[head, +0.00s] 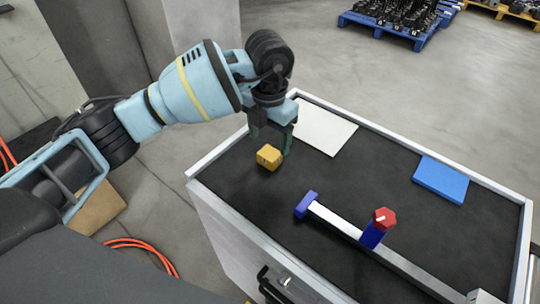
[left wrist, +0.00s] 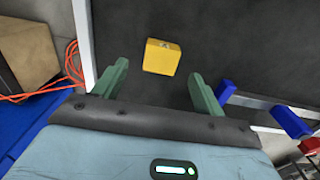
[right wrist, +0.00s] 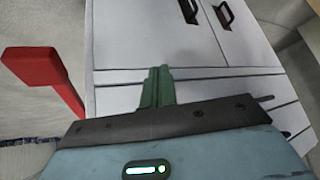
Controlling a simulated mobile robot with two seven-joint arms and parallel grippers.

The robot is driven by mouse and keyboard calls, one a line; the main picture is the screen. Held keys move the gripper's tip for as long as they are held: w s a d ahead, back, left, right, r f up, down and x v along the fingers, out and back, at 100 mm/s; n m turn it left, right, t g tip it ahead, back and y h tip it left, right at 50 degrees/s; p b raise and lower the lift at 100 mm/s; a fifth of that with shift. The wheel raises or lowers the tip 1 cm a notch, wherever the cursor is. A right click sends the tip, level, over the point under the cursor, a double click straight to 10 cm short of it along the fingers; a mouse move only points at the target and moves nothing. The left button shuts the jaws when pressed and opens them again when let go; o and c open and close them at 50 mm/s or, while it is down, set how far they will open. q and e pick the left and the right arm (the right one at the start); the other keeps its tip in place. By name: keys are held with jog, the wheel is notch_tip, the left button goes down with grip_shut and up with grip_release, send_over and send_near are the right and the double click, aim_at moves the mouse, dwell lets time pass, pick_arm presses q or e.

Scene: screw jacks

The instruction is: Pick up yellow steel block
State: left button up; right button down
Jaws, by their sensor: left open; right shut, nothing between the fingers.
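The yellow steel block (head: 269,157) lies on the dark top of the cabinet, near its left end. My left gripper (head: 272,138) is over the cabinet top right by the block, with its fingers pointing down. In the left wrist view the block (left wrist: 162,57) shows ahead of the two spread green fingers (left wrist: 158,88), roughly midway between them, with nothing held. My right gripper (right wrist: 158,86) shows only in the right wrist view. Its fingers are together and empty, in front of the pale cabinet drawers.
A screw clamp with a silver bar (head: 337,221), blue jaws and a red knob (head: 384,217) lies right of the block. A white plate (head: 325,127) and a blue plate (head: 441,179) lie farther back. A raised pale rim (head: 212,162) edges the cabinet top.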

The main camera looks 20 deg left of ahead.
aim_at(270, 152)
pick_arm(q)
jog(key=shift+f, duration=2.85)
jog(key=shift+d, duration=0.1)
jog(key=shift+c, duration=0.4)
jog(key=shift+r, duration=0.1)
jog(key=c, duration=1.3)
jog(key=shift+c, duration=0.2)
jog(key=shift+r, duration=0.1)
jog(key=shift+r, duration=0.3)
notch_tip(270, 152, up, 2)
jog(key=shift+r, duration=0.25)
jog(key=s, duration=0.5)
jog(key=s+d+r, duration=0.1)
jog(key=s, duration=0.4)
jog(key=s+d, duration=0.1)
jog(key=s, duration=0.5)
jog(key=shift+r, duration=0.3)
